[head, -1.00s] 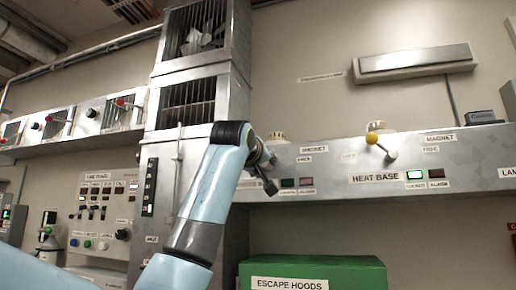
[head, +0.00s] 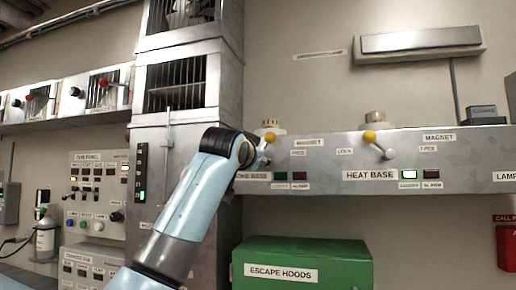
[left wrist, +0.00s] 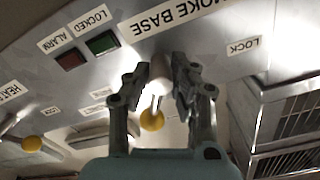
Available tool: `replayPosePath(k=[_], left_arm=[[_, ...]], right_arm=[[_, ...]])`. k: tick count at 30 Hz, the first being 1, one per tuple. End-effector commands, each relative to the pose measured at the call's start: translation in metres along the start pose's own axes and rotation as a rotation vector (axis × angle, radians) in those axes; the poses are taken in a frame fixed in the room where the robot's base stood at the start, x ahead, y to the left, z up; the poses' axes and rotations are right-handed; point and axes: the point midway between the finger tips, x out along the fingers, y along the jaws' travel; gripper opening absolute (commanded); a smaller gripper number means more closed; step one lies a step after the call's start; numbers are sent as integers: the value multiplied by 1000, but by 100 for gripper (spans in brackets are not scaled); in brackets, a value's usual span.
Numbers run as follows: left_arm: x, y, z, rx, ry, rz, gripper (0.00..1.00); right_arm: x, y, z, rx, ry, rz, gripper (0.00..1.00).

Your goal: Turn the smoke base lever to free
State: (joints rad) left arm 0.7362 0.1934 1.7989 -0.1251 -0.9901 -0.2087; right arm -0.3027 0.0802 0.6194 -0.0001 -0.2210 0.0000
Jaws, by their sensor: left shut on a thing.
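The smoke base lever has a yellow knob (head: 269,137) that shows just right of my left wrist in the head view. My left gripper (left wrist: 160,72) is shut on this lever, one dark finger on each side. In the head view the wrist hides most of the gripper. The SMOKE BASE label (left wrist: 165,22) and a LOCK label (left wrist: 243,46) are readable in the wrist view. My right gripper is not in view.
The heat base lever (head: 369,136) stands to the right on the same metal panel, its LOCKED lamp (head: 408,175) lit. The smoke base green lamp (head: 280,176) and red lamp (head: 299,176) look dark. A green escape hoods box (head: 340,262) is below. A metal cage column (head: 180,85) stands at left.

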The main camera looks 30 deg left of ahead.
Motion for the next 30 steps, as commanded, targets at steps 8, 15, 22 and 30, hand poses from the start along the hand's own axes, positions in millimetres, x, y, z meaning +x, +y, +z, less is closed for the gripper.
replayPosePath(k=[8, 15, 22, 30], left_arm=[[0, 0, 1, 134, -5, 3, 0], [0, 1, 2, 178, -5, 3, 0], [0, 1, 3, 184, -5, 3, 0], [0, 1, 2, 183, -5, 3, 33]], right_arm=[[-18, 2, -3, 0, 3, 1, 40], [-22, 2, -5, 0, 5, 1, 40], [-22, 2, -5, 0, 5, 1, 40], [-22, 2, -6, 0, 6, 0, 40]])
